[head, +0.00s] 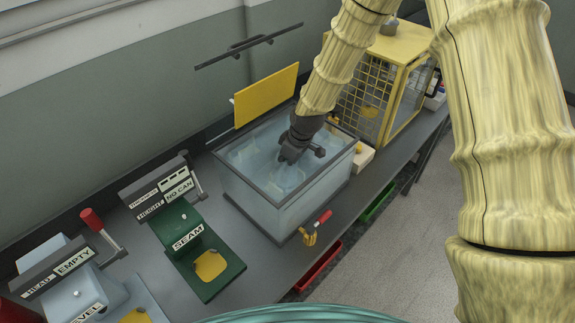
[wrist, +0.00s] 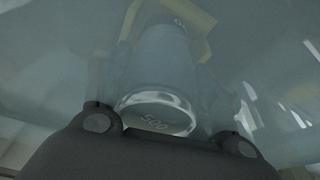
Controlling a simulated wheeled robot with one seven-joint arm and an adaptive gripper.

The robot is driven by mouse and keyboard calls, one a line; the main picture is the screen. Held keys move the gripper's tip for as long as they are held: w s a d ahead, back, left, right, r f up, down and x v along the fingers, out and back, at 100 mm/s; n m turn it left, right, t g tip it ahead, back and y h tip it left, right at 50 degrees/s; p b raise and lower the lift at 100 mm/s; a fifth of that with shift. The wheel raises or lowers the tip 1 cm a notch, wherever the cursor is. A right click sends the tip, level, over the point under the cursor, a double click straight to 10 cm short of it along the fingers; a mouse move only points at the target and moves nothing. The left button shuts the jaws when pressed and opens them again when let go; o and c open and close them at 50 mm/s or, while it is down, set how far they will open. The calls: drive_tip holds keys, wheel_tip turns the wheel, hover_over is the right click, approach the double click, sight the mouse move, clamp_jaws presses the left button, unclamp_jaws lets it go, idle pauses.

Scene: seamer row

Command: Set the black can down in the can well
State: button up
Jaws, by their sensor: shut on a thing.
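My gripper (head: 288,155) reaches down into the water of the clear, dark-rimmed tank (head: 264,210). In the wrist view it is shut on a can (wrist: 158,112), gripped between the two dark fingers. The can's silver-rimmed end with faint digits faces the camera; its side looks dull grey through the haze, so I cannot confirm black. A yellowish frame (wrist: 203,45) shows beside and beyond the can. I cannot tell whether the can is inside it or touching the bottom. In the head view the gripper hides the can. I cannot pick out the can well for certain.
A raised yellow panel (head: 266,95) stands behind the tank and a yellow mesh cage (head: 371,95) to its right. A green seam gauge (head: 205,262) is left of the tank. A red-handled tool (head: 316,228) lies by the front edge. Red and green bins hang below.

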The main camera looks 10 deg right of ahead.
drive_tip(key=o, duration=1.6)
drive_tip(key=shift+f, duration=0.1)
drive_tip(key=b+v, duration=0.2)
drive_tip(key=v, duration=1)
drive_tip(key=shift+b, duration=0.4)
drive_tip(key=shift+r, duration=0.25)
